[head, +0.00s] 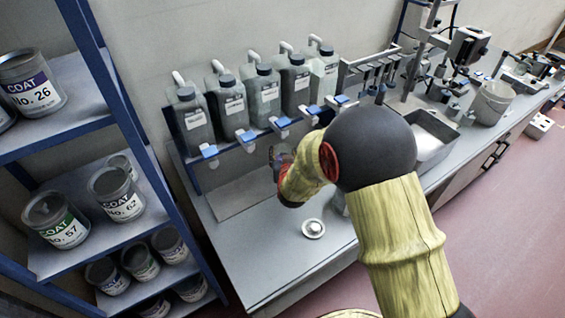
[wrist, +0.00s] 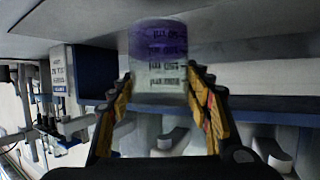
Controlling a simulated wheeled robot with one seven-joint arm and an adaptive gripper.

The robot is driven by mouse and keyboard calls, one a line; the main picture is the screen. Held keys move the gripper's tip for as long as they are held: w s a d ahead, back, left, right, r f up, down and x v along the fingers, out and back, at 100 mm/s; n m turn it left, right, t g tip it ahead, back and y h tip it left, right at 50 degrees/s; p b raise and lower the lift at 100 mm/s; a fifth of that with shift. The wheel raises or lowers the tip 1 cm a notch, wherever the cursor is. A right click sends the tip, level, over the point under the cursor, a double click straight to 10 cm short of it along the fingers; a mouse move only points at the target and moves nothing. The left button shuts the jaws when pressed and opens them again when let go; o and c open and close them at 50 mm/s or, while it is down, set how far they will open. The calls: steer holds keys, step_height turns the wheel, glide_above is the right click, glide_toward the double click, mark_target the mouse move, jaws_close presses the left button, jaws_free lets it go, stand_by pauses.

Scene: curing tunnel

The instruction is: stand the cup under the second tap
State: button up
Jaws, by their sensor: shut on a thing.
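My gripper (wrist: 160,76) is shut on a clear cup (wrist: 158,60) with dark print, between its two orange-padded fingers. The cup shows purple at its upper part in the wrist view, which looks upside down. In the head view my gripper (head: 281,156) is over the bench, just in front of the row of taps; the cup cannot be made out there. The first tap from the left (head: 209,151) and the second tap (head: 246,136) have blue levers. The second tap is a little left of and behind my gripper. Several bottles (head: 194,121) stand above the taps.
A small white round object (head: 313,229) lies on the grey bench (head: 250,262). A blue-framed shelf (head: 72,122) with paint cans stands at left. A metal tray (head: 432,135) and bench equipment are at right. The bench front is mostly clear.

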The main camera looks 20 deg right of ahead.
steer(key=shift+w+a+f, duration=0.1)
steer(key=shift+w+f, duration=0.4)
steer(key=shift+f, duration=0.15)
steer(key=shift+f+b, duration=0.65)
steer(key=shift+f, duration=0.7)
steer(key=shift+f, duration=0.2)
steer(key=o, duration=1.3)
steer(key=shift+s, duration=0.1)
steer(key=shift+o, duration=0.3)
